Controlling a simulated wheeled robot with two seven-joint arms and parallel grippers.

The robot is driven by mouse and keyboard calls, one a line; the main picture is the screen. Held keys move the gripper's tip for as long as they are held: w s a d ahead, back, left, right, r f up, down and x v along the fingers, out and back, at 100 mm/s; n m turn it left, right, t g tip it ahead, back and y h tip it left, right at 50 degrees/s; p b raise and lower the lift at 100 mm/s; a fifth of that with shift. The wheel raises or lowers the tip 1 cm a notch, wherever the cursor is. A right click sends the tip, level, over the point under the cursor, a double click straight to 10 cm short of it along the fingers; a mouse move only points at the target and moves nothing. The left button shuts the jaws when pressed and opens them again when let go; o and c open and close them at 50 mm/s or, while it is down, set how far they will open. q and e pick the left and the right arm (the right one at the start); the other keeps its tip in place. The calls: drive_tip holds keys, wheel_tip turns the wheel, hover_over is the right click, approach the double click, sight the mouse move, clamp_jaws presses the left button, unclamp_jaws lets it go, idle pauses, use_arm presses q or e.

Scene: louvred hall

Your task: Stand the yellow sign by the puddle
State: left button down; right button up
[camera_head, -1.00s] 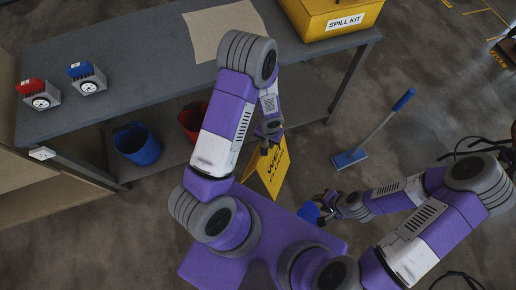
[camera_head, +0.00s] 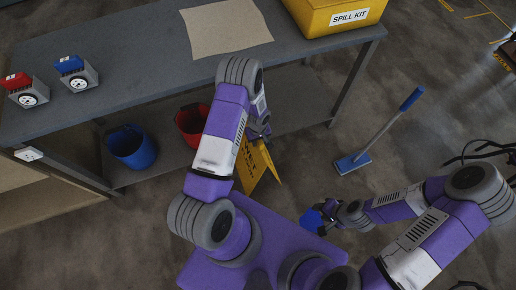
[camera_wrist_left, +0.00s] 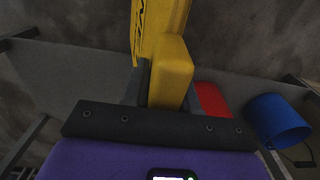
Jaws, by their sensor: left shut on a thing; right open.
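The yellow sign (camera_head: 248,168) hangs from my left gripper (camera_head: 262,136) in front of the workbench, its two panels slightly apart at the bottom. In the left wrist view, the sign's yellow top (camera_wrist_left: 172,72) sits between the dark jaws of my left gripper (camera_wrist_left: 160,85), which are shut on it. Dark lettering shows on the panel. My right gripper (camera_head: 334,210) is open, low at the right of my base. A blue item (camera_head: 311,220) is beside its tips; I cannot tell whether they touch. I cannot make out the puddle.
The grey workbench (camera_head: 150,62) bears a cloth (camera_head: 225,27), a yellow spill kit box (camera_head: 325,14) and red and blue switch boxes. A blue bucket (camera_head: 131,147) and red bucket (camera_head: 190,122) stand on its lower shelf.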

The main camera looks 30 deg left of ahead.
sight(258, 158)
use_arm(q)
wheel_tip(258, 158, down, 5)
drive_tip(key=shift+r+b, duration=0.1)
drive_tip(key=shift+b, duration=0.7)
drive_tip(key=c, duration=0.9)
unclamp_jaws()
